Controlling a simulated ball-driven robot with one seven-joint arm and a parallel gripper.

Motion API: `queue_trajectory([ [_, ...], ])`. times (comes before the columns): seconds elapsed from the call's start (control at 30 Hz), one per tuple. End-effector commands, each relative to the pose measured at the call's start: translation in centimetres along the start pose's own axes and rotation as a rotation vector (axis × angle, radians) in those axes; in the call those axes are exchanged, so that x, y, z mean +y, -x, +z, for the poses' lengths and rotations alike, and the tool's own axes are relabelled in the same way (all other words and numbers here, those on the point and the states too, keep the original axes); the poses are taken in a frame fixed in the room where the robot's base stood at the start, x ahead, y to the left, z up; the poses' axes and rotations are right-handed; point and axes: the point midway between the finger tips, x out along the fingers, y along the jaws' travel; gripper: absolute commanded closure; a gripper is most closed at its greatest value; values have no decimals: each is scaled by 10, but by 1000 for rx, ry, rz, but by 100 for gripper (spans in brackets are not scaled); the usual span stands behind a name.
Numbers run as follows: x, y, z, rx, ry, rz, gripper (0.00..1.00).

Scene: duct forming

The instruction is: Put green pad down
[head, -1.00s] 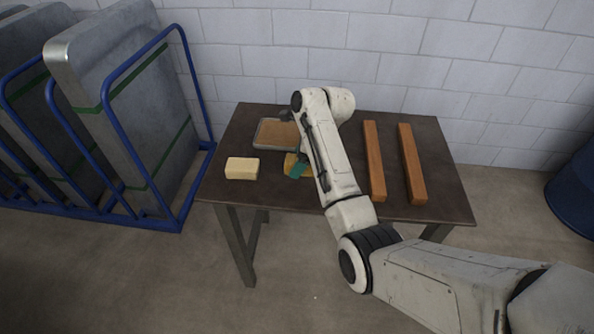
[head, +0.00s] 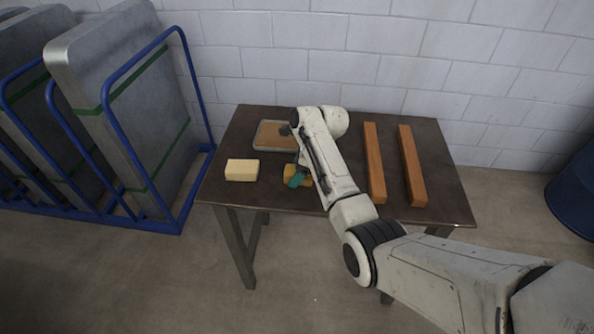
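The green pad (head: 296,180) shows as a small teal piece low at the end of my arm, over the middle of the dark table (head: 240,200). My gripper (head: 297,172) is mostly hidden behind my forearm, so I cannot see its fingers or whether they hold the pad. A yellow-orange block (head: 289,171) shows right beside and partly behind the pad. I cannot tell whether the pad touches the block or the table.
A pale yellow block (head: 242,170) lies left of the pad. A shallow tray with a brown surface (head: 272,137) lies behind. Two long wooden bars (head: 374,165) (head: 412,165) lie on the right. Bare tabletop lies between the pale block and the pad.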

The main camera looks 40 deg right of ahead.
Motion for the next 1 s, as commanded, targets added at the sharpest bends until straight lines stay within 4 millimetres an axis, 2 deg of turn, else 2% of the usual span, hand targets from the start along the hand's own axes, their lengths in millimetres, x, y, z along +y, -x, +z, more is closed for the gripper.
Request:
queue_trajectory([
  [0.03, 0, 0, 0, 0, 0, 0, 25],
  [0.23, 0, 0, 0, 0, 0, 0, 7],
  [0.57, 0, 6, 1, -1, 0, 0, 7],
  [0.67, -1, 18, 2, -1, 1, -2, 7],
  [1.0, -1, 86, 2, -3, 1, -3, 7],
])
